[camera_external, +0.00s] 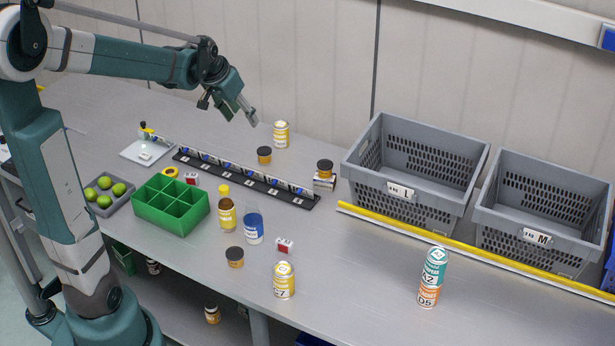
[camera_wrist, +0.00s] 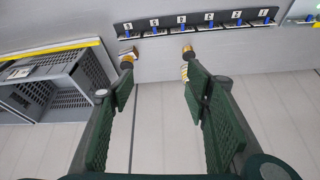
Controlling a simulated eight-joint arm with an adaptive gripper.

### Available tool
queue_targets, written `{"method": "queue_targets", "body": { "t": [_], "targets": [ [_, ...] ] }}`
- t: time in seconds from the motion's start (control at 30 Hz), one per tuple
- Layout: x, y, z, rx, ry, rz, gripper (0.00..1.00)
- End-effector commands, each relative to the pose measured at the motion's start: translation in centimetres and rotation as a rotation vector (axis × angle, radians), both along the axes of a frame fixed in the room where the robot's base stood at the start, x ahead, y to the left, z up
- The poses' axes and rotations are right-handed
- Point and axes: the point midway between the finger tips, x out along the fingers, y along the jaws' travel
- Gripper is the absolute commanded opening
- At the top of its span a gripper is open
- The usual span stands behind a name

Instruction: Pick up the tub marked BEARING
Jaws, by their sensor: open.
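One tub (camera_external: 264,156) stands behind the black strip. A second tub (camera_external: 325,169) sits on a small white box (camera_external: 324,183) beside the left grey crate. A third tub (camera_external: 235,258) stands near the front of the table. My gripper (camera_external: 229,110) is open and empty, raised above the back of the table, up and left of the first tub. In the wrist view my gripper (camera_wrist: 160,72) has its fingers wide apart, with two tubs partly showing near the fingertips.
Grey crates (camera_external: 375,150) (camera_external: 485,205) stand at right behind a yellow rail (camera_external: 450,242). A black strip (camera_external: 245,181) crosses the middle. The front right table is mostly clear.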

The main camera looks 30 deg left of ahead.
Motion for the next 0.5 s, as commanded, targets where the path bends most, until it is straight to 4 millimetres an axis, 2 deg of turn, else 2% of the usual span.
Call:
{"method": "queue_targets", "body": {
  "t": [0.1, 0.5],
  "targets": [
    [2.2, 0.8, -1.3, 0.0, 0.009, -0.008, 0.47],
    [8.7, 3.2, -6.2, 0.001, 0.035, -0.045, 0.47]
  ]
}}
